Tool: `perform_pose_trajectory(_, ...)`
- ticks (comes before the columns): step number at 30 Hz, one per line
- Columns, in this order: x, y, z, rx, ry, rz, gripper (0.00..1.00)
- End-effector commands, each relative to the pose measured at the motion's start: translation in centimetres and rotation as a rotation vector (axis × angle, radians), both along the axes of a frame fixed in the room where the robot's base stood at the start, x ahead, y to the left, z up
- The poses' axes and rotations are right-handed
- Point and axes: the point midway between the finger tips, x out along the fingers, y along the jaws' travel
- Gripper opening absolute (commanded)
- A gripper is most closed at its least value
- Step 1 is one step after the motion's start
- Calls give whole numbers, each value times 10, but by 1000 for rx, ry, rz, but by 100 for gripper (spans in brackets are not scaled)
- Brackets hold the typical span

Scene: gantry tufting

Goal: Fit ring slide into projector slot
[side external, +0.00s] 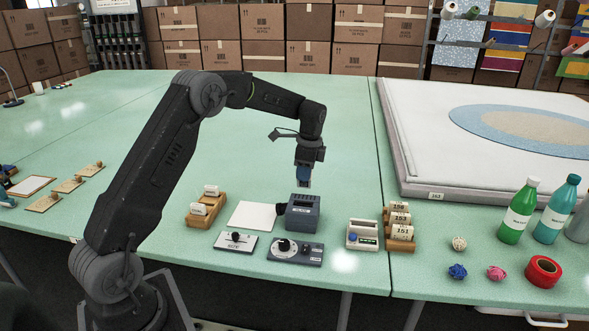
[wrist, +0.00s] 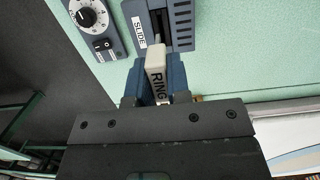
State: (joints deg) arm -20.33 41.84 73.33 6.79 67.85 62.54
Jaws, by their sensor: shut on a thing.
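My gripper (side external: 304,182) is just above the blue-grey projector (side external: 303,220) in the side view. In the wrist view, my gripper (wrist: 156,84) has its blue fingers shut on the pale ring slide (wrist: 154,62), whose top edge reads RING. The projector (wrist: 184,36) shows at the top of the wrist view, with a SLIDE label beside its dark slot (wrist: 161,24). The slide points roughly along the slot and its far end is close to it. I cannot tell whether any of it is in the slot. The fingers hide its lower part.
A control box with a dial (side external: 294,250) stands in front of the projector, with a smaller switch panel (side external: 235,242) to its left. A white sheet (side external: 250,215) lies left. Wooden racks with cards (side external: 205,205) (side external: 401,232) and a white tray (side external: 361,244) stand nearby. The table behind is clear.

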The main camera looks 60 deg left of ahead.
Motion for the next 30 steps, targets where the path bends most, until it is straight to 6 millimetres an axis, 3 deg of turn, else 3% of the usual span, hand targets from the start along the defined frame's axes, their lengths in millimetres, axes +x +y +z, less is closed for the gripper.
perform_pose_trajectory(19, -1, 1, -49, -1, 1, -1, 0)
perform_pose_trajectory(30, 0, 1, -50, 0, 0, -1, 0)
